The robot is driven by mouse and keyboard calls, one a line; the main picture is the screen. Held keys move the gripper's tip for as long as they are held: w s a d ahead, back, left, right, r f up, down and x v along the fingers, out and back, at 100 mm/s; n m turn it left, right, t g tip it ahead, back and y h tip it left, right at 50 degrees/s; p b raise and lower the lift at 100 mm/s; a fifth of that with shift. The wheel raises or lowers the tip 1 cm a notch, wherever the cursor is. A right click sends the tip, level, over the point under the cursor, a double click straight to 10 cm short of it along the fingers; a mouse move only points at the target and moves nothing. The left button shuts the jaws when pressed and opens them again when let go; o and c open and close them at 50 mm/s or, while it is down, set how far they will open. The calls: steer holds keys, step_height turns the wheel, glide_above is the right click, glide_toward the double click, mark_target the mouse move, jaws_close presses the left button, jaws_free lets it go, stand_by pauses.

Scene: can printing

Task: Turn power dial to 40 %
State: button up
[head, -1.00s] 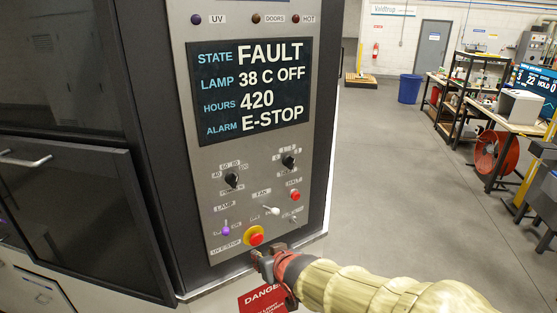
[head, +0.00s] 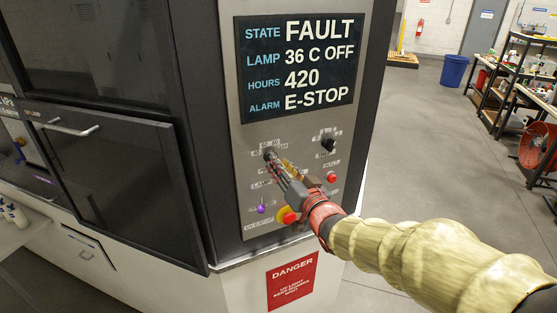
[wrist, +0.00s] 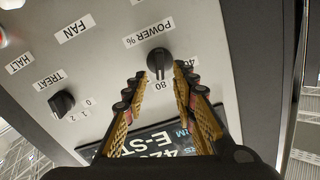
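The power dial (wrist: 159,62) is a black knob on the grey control panel, under a "POWER %" label in the wrist view. An "80" mark shows by its end nearest me; a partly covered mark beside the right finger looks like "40". The exact pointer setting is hard to tell. In the head view the dial (head: 268,152) is small, at the fingertips. My gripper (wrist: 161,82) is open, with one finger on each side of the dial's near end. I cannot tell whether the fingers touch it. In the head view my gripper (head: 273,168) reaches the panel from the lower right.
The treat dial (wrist: 62,103) is beside the power dial. The yellow-and-red E-stop button (head: 288,216) sits just below my gripper, near a purple-tipped lamp switch (head: 261,208). The red halt button (head: 332,178) is to the right. The display (head: 299,68) reads FAULT and E-STOP.

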steer(key=shift+x, duration=1.1)
steer(key=shift+c, duration=1)
jaws_close()
